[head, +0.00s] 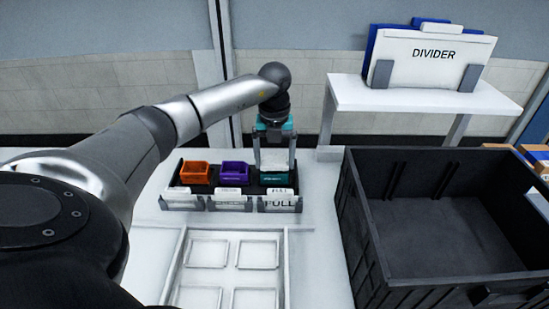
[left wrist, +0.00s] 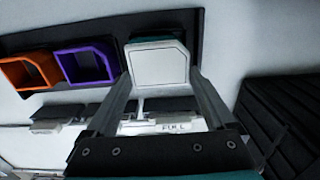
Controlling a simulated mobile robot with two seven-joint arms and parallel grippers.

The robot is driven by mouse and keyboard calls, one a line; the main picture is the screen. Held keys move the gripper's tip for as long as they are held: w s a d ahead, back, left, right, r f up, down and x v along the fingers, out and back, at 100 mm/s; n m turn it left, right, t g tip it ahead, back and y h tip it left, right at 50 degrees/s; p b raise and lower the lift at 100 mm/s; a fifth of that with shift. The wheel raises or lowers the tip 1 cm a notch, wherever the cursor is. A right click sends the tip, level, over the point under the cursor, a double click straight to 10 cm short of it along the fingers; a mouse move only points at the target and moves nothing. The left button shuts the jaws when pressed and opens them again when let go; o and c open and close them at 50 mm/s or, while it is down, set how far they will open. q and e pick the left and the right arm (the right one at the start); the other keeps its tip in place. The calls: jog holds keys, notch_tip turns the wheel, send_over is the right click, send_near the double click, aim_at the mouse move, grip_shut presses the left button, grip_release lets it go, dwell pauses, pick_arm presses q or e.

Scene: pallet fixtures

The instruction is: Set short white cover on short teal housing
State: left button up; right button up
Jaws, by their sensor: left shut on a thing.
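The short white cover (head: 274,161) is between the fingers of my left gripper (head: 274,168), which is shut on it. In the left wrist view the white cover (left wrist: 159,66) lies between the two fingers of the left gripper (left wrist: 162,85). The short teal housing (head: 275,178) stands in the right place of the black fixture, directly below the cover. In the left wrist view only a thin teal edge of the housing (left wrist: 150,42) shows behind the cover. I cannot tell whether cover and housing touch. My right gripper is not in view.
An orange housing (head: 194,173) and a purple housing (head: 235,172) stand left in the black fixture (head: 214,188). A white tray (head: 230,254) lies in front. A large black crate (head: 440,215) is at right. Divider boards (head: 432,55) stand on a white shelf (head: 425,96) behind.

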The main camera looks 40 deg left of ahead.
aim_at(275, 164)
pick_arm(q)
jog(key=shift+f, duration=0.5)
dwell(0.3)
jog(key=o, duration=1)
jog(key=shift+r, duration=0.1)
notch_tip(275, 164, up, 15)
jog(key=shift+r+p, duration=0.1)
jog(key=shift+p, duration=0.95)
